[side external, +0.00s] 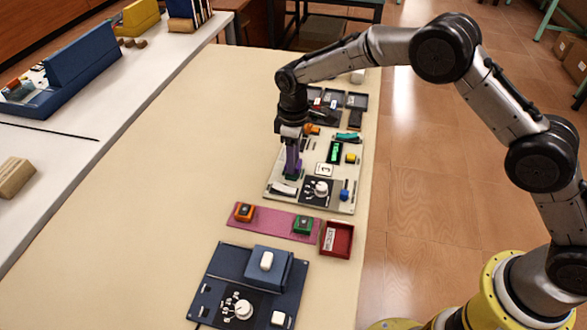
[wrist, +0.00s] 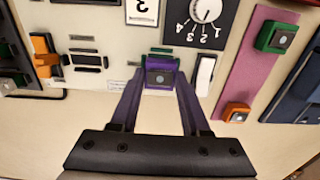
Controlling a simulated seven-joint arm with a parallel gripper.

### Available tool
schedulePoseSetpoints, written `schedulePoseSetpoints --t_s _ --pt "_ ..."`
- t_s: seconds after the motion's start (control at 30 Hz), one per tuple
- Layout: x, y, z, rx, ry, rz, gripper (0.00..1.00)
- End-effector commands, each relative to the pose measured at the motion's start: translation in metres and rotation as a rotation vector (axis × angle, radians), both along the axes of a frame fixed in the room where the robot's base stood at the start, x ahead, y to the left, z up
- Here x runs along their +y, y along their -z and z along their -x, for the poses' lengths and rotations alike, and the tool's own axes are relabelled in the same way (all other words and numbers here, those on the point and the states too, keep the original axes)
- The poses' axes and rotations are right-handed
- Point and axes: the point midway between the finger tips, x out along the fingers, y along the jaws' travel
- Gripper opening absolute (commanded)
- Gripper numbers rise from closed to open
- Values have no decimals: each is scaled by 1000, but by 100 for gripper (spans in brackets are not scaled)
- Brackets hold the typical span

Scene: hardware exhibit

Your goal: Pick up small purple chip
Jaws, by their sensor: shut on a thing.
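The small purple chip (wrist: 160,77), a purple block with a grey square face, sits between the fingertips of my gripper (wrist: 158,84) in the wrist view. My gripper is shut on it. A dark green edge (wrist: 161,51) shows just beyond the chip; I cannot tell whether the chip touches it. In the side external view my gripper (side external: 291,172) points straight down at the left edge of the pale panel (side external: 279,156). The chip is mostly hidden there by the purple fingers. I cannot tell whether it is clear of the panel.
A numbered dial (side external: 320,188) and a white rocker (side external: 284,189) lie close to my gripper. A pink strip (side external: 270,220) carries an orange block (side external: 244,212) and a green block (side external: 303,225). A red tray (side external: 337,240) stands beside it. The table's left side (side external: 170,160) is clear.

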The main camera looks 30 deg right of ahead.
Motion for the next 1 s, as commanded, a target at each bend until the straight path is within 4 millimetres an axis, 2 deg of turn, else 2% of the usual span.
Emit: schedulePoseSetpoints --t_s 0.6,0.97,1.0 --pt "0 -45 0 -2 0 -1 2" --pt "0 -50 0 -1 0 -1 2" --pt "0 -50 0 -1 0 -1 43"
